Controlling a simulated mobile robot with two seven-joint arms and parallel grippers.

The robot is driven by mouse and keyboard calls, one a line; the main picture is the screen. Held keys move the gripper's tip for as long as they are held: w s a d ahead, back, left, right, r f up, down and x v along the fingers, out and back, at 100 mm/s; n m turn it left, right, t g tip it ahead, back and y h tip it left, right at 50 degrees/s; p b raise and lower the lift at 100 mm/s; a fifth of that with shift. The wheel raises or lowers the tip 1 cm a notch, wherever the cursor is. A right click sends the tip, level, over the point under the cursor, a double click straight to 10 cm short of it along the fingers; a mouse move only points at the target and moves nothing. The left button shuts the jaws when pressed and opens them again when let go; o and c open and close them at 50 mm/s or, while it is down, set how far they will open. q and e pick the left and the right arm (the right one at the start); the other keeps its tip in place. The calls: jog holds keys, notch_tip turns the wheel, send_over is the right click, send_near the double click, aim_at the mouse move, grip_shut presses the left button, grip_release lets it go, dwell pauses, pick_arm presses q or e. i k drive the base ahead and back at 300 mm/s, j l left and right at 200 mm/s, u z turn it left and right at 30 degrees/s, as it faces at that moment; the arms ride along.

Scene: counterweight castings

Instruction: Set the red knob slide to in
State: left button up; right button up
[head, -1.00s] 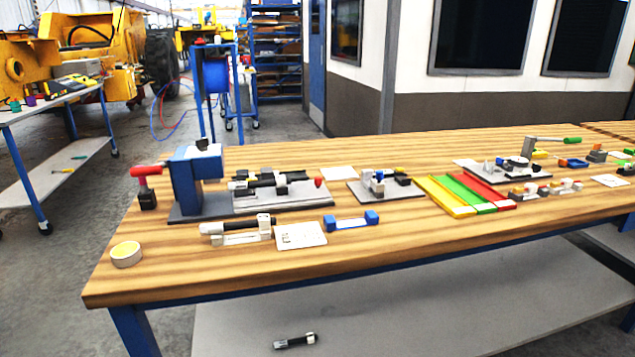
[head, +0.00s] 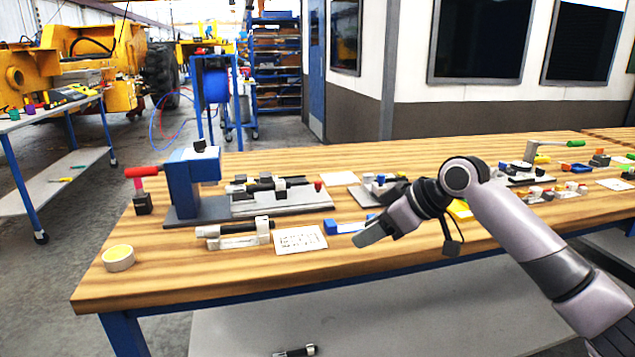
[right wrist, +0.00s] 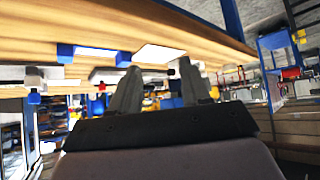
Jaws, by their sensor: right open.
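The red knob (head: 318,186) is small and sits at the right end of a slide fixture (head: 285,205), a grey plate with black and silver parts on the wooden table. How far in or out the slide sits is too small to tell. My right gripper (head: 362,238) is in front of and to the right of the knob, near the table's front edge, apart from it. In the right wrist view my right gripper (right wrist: 158,72) has its two fingers apart with nothing between them. My left gripper is not in view.
A blue press (head: 192,182) with a red handle stands left of the slide fixture. A white card (head: 300,239), a silver clamp (head: 235,234) and a blue-ended block (head: 345,227) lie in front. A tape roll (head: 118,258) is at the front left, with bare wood around it.

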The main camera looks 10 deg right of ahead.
aim_at(316, 193)
jog(key=i, duration=0.95)
